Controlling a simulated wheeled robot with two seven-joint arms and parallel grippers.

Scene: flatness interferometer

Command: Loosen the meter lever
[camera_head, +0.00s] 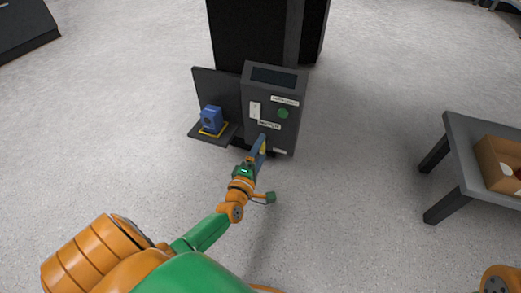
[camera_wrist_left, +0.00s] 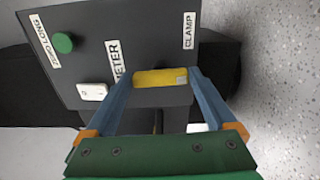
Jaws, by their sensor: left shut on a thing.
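The meter is a dark grey box (camera_head: 258,89) in the head view, with a dark screen on top and a labelled front panel. In the left wrist view its panel (camera_wrist_left: 145,30) fills the upper part, with METER and CLAMP labels. A yellow lever (camera_wrist_left: 155,78) lies across between these labels. My left gripper (camera_head: 262,139) reaches the lower part of the box front. In the left wrist view its blue fingers (camera_wrist_left: 160,82) stand on either side of the yellow lever, shut on it. The lever's base is hard to make out. My right gripper is not in view.
A green button (camera_wrist_left: 63,43) and a white switch (camera_wrist_left: 91,92) sit on the panel near the lever. A blue device (camera_head: 210,119) stands on a shelf left of the box. A table (camera_head: 466,150) with a cardboard box (camera_head: 490,165) is at right. The floor between is clear.

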